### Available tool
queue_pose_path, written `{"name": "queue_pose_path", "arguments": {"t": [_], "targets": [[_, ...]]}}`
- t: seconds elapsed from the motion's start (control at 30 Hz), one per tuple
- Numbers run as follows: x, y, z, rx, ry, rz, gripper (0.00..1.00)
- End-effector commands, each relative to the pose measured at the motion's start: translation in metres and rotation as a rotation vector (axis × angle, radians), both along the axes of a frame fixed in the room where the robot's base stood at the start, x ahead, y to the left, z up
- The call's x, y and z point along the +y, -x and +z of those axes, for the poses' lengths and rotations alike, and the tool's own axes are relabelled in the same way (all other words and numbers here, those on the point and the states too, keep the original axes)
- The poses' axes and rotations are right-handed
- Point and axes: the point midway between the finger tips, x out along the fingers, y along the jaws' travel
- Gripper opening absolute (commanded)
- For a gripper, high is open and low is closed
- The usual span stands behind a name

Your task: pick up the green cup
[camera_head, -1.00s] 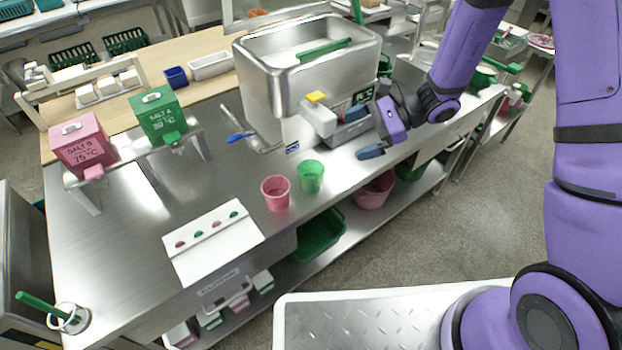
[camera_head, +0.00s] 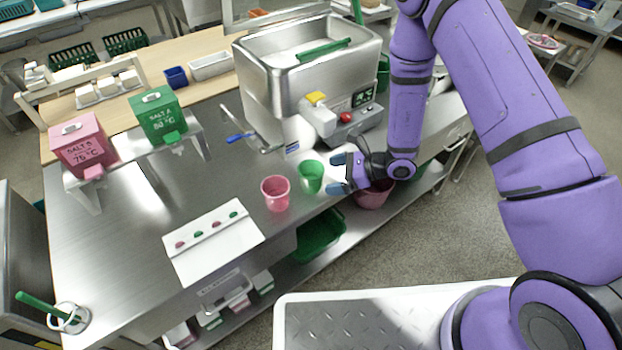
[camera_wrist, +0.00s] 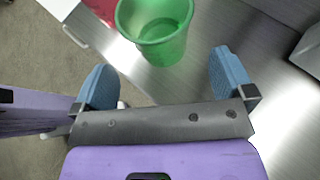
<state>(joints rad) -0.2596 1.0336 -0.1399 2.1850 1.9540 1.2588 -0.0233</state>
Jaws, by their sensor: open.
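The green cup (camera_head: 311,177) stands upright on the steel table near its front edge, just right of a pink cup (camera_head: 275,193). My gripper (camera_head: 341,173) is just right of the green cup in the head view, with its blue fingers pointing toward it. In the wrist view the green cup (camera_wrist: 155,30) is ahead of and between the spread blue fingers of my gripper (camera_wrist: 165,80). The fingers are open and empty, and the cup appears to lie beyond their tips. The cup looks empty inside.
A steel mill (camera_head: 300,85) stands behind the cups. A white card with coloured dots (camera_head: 213,242) lies to the left. Pink (camera_head: 82,145) and green (camera_head: 158,115) salt boxes stand on racks further left. A pink bucket (camera_head: 372,195) is below the table edge.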

Motion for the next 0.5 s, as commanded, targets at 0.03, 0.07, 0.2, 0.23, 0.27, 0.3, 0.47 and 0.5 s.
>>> {"name": "queue_pose_path", "arguments": {"t": [0.03, 0.07, 0.2, 0.23, 0.27, 0.3, 0.47, 0.5], "targets": [[0.004, -0.001, -0.002, 0.0, 0.0, 0.001, 1.0], [0.005, -0.001, -0.002, -0.001, 0.0, 0.0, 1.0], [0.012, -0.002, -0.006, -0.001, 0.0, 0.002, 1.0], [0.015, -0.002, -0.007, -0.002, 0.0, 0.003, 1.0], [0.018, -0.003, -0.009, -0.001, 0.0, 0.004, 1.0], [0.023, -0.004, -0.012, -0.002, 0.0, 0.003, 1.0], [0.042, -0.007, -0.021, -0.001, 0.0, 0.004, 1.0], [0.045, -0.008, -0.023, -0.001, -0.001, 0.003, 1.0]]}}
